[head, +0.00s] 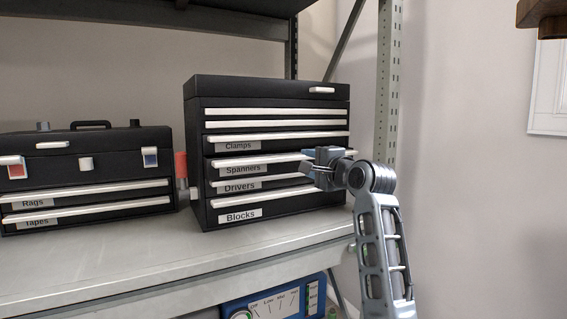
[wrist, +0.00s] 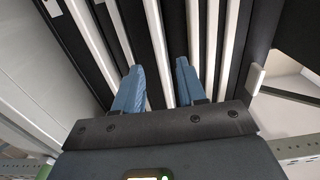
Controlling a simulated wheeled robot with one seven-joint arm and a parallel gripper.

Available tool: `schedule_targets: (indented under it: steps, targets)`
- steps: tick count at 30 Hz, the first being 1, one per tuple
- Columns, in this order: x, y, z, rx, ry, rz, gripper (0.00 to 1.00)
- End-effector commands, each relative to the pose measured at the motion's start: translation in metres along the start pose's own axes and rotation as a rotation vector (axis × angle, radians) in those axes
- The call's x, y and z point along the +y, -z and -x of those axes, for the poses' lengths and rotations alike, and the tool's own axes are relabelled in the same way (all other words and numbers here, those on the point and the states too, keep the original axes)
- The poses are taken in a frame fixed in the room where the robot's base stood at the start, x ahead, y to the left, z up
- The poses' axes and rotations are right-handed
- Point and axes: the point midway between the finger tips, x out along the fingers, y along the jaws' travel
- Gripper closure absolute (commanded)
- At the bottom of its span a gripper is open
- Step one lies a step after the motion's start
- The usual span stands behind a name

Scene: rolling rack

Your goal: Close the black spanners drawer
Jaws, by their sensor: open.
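The black tool chest (head: 195,150) stands on the shelf, with white-edged drawers. The spanners drawer (head: 243,170), labelled "Spanners", has a white front edge that reaches a little further right than its neighbours, so it looks slightly pulled out. My gripper (head: 309,165) is at the right part of this drawer's front, partly covering it. In the wrist view my gripper (wrist: 157,75) is open, its two blue fingers pointing at the drawer fronts. A white drawer edge runs between the fingers; I cannot read which drawer it is, nor tell whether a finger touches it.
The clamps drawer (head: 240,146) is above; the drivers drawer (head: 240,187) and blocks drawer (head: 240,214) are below. A smaller black toolbox (head: 90,170) stands left. A grey rack post (head: 388,80) rises right of the chest. The shelf front (head: 240,250) is clear.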

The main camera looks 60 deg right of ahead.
Motion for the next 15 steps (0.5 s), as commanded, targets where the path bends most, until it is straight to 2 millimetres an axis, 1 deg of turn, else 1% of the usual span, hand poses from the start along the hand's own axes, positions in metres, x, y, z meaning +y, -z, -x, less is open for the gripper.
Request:
schedule_targets:
  steps: [1, 3, 9, 15]
  targets:
    - [-0.001, 0.000, -0.009, -0.001, -0.001, 0.000, 0.60]
    - [-0.001, 0.000, -0.020, -0.001, -0.001, 0.001, 0.60]
    - [-0.001, -0.001, -0.047, -0.001, -0.001, 0.001, 0.60]
    - [0.000, -0.001, -0.059, -0.001, 0.000, 0.001, 0.60]
